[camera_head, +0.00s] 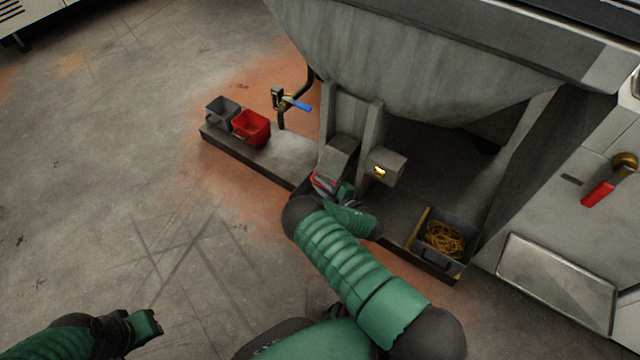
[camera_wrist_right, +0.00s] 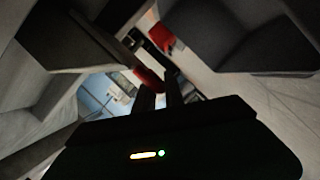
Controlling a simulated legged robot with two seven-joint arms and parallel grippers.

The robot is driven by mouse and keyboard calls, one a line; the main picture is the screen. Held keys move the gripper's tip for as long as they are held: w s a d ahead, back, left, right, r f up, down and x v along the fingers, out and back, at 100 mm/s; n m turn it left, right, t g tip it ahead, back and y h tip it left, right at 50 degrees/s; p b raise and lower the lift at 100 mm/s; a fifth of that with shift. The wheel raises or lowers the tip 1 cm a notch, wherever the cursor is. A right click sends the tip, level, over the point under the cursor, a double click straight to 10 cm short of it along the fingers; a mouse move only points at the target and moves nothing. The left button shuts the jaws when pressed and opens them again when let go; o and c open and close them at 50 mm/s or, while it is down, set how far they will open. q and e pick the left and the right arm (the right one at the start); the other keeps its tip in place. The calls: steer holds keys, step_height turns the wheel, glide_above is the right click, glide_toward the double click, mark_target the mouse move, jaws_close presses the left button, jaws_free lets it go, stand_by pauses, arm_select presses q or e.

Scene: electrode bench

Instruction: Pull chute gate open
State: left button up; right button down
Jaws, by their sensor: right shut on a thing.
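The grey hopper (camera_head: 410,60) narrows down to a chute (camera_head: 341,118) with two upright side walls. A red handle (camera_head: 323,181) shows low at the chute's front, at my right gripper (camera_head: 333,188). My right gripper is shut on this red handle, and the hand hides most of it. In the right wrist view the red handle (camera_wrist_right: 149,77) shows at the tips of the dark fingers (camera_wrist_right: 160,92). The gate plate itself cannot be made out clearly. My left gripper (camera_head: 148,323) is at the lower left, away from the chute; its jaws are too unclear to judge.
A low ledge (camera_head: 285,158) carries a grey bin (camera_head: 222,112), a red bin (camera_head: 251,127) and a blue-handled valve (camera_head: 297,104). A small box (camera_head: 387,168) with a yellow light is right of the chute. A tray (camera_head: 460,262) holds yellow coils. The floor at left is clear.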

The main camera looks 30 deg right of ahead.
steer(key=shift+a+f, duration=0.1)
steer(key=shift+a, duration=0.2)
stand_by(0.6)
steer(key=s+a+p, duration=0.2)
steer(key=a+p, duration=0.2)
steer(key=a, duration=0.1)
steer(key=shift+s+a, duration=0.15)
steer(key=shift+a, duration=0.25)
steer(key=c, duration=1.5)
jaws_free()
steer(key=shift+d, duration=0.1)
